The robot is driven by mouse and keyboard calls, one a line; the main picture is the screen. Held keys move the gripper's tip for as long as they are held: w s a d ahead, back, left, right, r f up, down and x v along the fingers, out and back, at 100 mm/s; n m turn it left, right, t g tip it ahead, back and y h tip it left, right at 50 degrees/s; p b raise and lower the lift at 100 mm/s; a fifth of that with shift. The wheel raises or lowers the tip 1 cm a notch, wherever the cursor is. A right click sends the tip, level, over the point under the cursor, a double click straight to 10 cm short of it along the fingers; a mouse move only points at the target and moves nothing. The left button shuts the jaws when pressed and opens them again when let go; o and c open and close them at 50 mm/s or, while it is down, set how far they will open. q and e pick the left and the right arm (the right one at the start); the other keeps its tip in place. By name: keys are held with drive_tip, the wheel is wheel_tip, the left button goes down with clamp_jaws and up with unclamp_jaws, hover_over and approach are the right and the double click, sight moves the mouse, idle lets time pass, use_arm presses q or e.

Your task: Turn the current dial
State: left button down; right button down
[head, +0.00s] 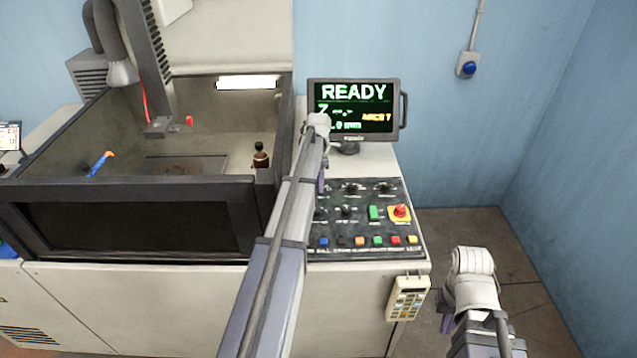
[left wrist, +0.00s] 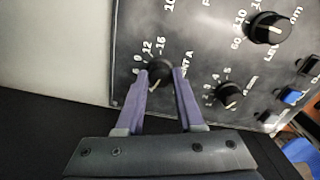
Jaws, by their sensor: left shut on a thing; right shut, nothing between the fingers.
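The current dial (left wrist: 159,70) is a black knob on the dark control panel (left wrist: 205,45), with a printed scale and a partly visible label ending "NT A". My left gripper (left wrist: 161,73) is shut on this dial, one purple finger on each side, in the left wrist view. In the head view my left gripper (head: 322,182) is at the panel's upper left, and my own arm hides the dial there. My right gripper (head: 446,323) is low at the right, shut and empty, mostly hidden by its wrist.
Other black knobs (left wrist: 229,95) (left wrist: 268,27) sit close by. The panel (head: 355,247) also carries a red emergency button (head: 400,211), a green switch (head: 374,213) and coloured buttons. The monitor (head: 353,108) reads "READY". A handheld pendant (head: 407,297) hangs at the front. The floor at right is clear.

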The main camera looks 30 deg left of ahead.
use_arm(q)
drive_tip(key=shift+n, duration=0.5)
drive_tip(key=c, duration=0.5)
unclamp_jaws()
drive_tip(key=shift+c, duration=0.2)
wheel_tip(320, 180, up, 8)
drive_tip(key=p, duration=0.8)
drive_tip(key=shift+f, duration=0.1)
